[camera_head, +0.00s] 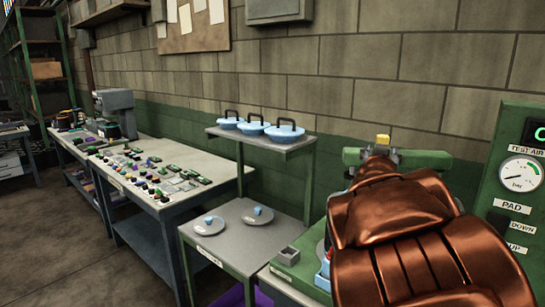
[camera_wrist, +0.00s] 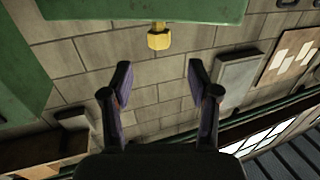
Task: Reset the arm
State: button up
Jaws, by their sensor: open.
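In the wrist view my gripper (camera_wrist: 160,82) is open, its two dark fingers apart with nothing between them. Beyond the fingertips are the block wall and, above them in the picture, a yellow hexagonal piece (camera_wrist: 159,38) on a green part (camera_wrist: 140,8). In the head view my copper-coloured arm fills the lower right, and I cannot make out the gripper's fingers there. A yellow piece (camera_head: 383,140) and a green crossbar (camera_head: 425,160) show just above the arm.
A green panel (camera_head: 510,130) with a gauge stands close on the right. A stand (camera_head: 240,240) holds two grey discs, with blue lidded pans (camera_head: 285,131) on its shelf. A bench (camera_head: 150,200) bears many small parts. Floor (camera_head: 70,250) is clear at lower left.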

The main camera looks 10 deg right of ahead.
jog(key=s+a+f+n+g+y, duration=0.2)
jog(key=s+a+f+g+y, duration=0.2)
jog(key=s+a+f, duration=0.55)
jog(key=s+a+f+n+g+y, duration=0.2)
jog(key=s+a+f+g+y, duration=0.3)
jog(key=f, duration=0.7)
jog(key=s+a+f+n+g, duration=0.1)
jog(key=s+a+f+g, duration=0.1)
jog(key=s, duration=0.7)
jog(key=s+a+f+g, duration=0.2)
jog(key=s+g, duration=0.1)
jog(key=s, duration=0.6)
jog(key=s+a+f+n+g, duration=0.1)
jog(key=s+a+f+g, duration=0.1)
jog(key=s, duration=0.7)
jog(key=shift+a+f+n+g+y, duration=0.15)
jog(key=shift+f+n+g+y, duration=0.15)
jog(key=shift+f+g+y, duration=0.15)
